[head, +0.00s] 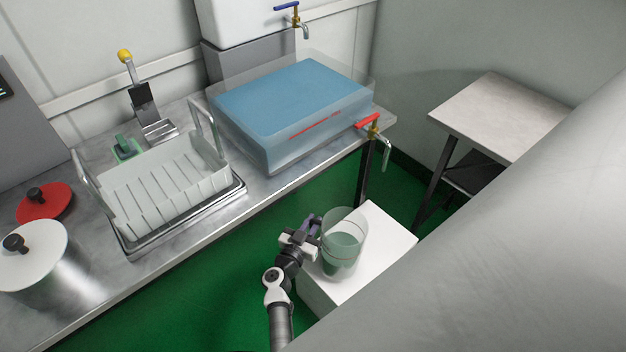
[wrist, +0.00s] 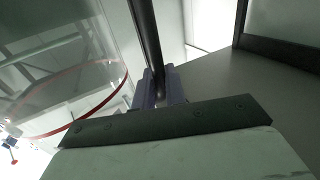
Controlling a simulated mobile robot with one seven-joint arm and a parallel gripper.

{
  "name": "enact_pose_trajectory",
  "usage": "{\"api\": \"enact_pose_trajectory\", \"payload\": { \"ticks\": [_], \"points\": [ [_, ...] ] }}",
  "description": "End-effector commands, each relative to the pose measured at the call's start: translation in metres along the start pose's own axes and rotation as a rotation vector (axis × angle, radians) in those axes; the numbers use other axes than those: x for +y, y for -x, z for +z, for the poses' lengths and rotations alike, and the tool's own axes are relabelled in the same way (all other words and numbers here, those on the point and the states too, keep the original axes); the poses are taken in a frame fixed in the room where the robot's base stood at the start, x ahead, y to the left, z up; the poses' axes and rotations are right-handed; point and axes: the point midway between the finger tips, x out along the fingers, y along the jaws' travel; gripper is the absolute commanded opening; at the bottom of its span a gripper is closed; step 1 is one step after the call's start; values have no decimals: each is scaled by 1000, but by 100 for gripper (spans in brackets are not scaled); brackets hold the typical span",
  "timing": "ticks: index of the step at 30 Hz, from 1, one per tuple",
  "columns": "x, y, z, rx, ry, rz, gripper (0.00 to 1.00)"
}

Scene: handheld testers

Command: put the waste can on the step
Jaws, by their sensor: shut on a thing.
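The waste can (head: 343,250) is a clear, see-through tub with a greenish lower part. In the head view it appears over the top of the white step (head: 385,245), toward its left side. I cannot tell whether its base touches the step. My gripper (head: 312,230) is at the can's left side, near its upper wall, and is shut on it. The can looks roughly upright. In the wrist view my fingers (wrist: 160,88) are close together with a dark bar between or behind them; the exact contact is unclear.
A steel bench (head: 270,185) runs along the wall. It holds a white dish rack (head: 160,190), a clear tank of blue water (head: 300,110) with a red-handled tap (head: 372,124) overhanging the edge, and a pot (head: 40,265). A small table (head: 490,115) stands right. Green floor lies between.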

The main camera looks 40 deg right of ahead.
Motion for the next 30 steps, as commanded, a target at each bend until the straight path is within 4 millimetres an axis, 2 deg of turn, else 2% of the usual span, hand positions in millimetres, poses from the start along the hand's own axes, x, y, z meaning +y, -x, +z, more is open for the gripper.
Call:
{"api": "enact_pose_trajectory", "payload": {
  "ticks": [2, 9, 17, 18, 22, 30],
  "points": [
    [-1, -1, 2, 8, 3, 1, 0],
    [-1, -1, 31, 7, 3, 1, 0],
    [-1, -1, 32, 8, 2, 1, 0],
    [0, 0, 36, 0, -1, 0, 15],
    [0, 0, 36, 0, -1, 1, 32],
    [0, 1, 35, 1, 0, 1, 34]
  ]
}}
